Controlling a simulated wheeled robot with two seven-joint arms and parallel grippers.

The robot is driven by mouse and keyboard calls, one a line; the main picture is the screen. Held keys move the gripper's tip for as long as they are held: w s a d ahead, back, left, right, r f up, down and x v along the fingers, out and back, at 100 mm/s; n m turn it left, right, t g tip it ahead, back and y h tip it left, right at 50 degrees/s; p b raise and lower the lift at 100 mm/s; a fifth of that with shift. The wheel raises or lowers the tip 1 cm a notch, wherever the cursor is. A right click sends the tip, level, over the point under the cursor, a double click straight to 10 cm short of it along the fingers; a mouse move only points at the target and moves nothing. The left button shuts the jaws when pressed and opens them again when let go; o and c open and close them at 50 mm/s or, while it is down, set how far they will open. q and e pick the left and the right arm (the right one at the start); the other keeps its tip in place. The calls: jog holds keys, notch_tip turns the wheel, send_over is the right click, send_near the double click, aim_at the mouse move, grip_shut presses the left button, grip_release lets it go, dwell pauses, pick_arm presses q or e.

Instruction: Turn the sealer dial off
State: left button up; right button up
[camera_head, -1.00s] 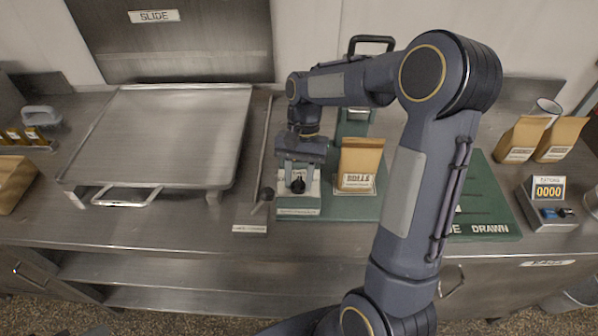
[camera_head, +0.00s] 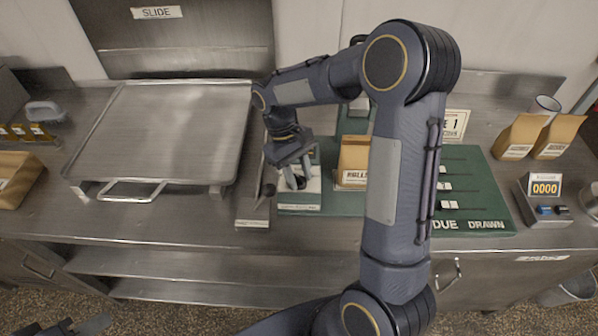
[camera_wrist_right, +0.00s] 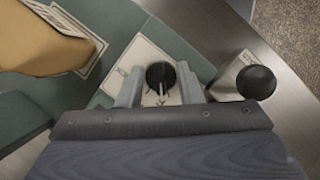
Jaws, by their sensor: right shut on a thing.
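The sealer dial is a round black knob (camera_wrist_right: 160,75) with a white pointer line, set on a pale panel (camera_wrist_right: 138,58) of the green sealer. In the wrist view its pointer aims toward my gripper's palm. My right gripper (camera_head: 297,181) reaches down over the panel, tilted, with one finger on each side of the dial; it also shows in the wrist view (camera_wrist_right: 159,88). It is shut on the dial. In the head view the fingers mostly hide the knob. Part of my left gripper (camera_head: 82,327) shows at the bottom left edge; its jaws are unclear.
A lever with a black ball (camera_wrist_right: 256,82) stands close beside the dial. A brown ROLLS bag (camera_head: 354,158) stands on the sealer's other side. A large metal tray (camera_head: 170,125) lies to the left. A green DUE/DRAWN board (camera_head: 470,190) and rations counter (camera_head: 543,206) are right.

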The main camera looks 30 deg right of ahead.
jog(key=shift+n+h, duration=0.6)
jog(key=shift+n, duration=1)
jog(key=o, duration=0.9)
jog(key=shift+o, duration=0.3)
jog(key=v, duration=0.7)
jog(key=shift+r+b, duration=0.4)
jog(key=shift+s+a+t, duration=0.1)
jog(key=shift+t, duration=0.2)
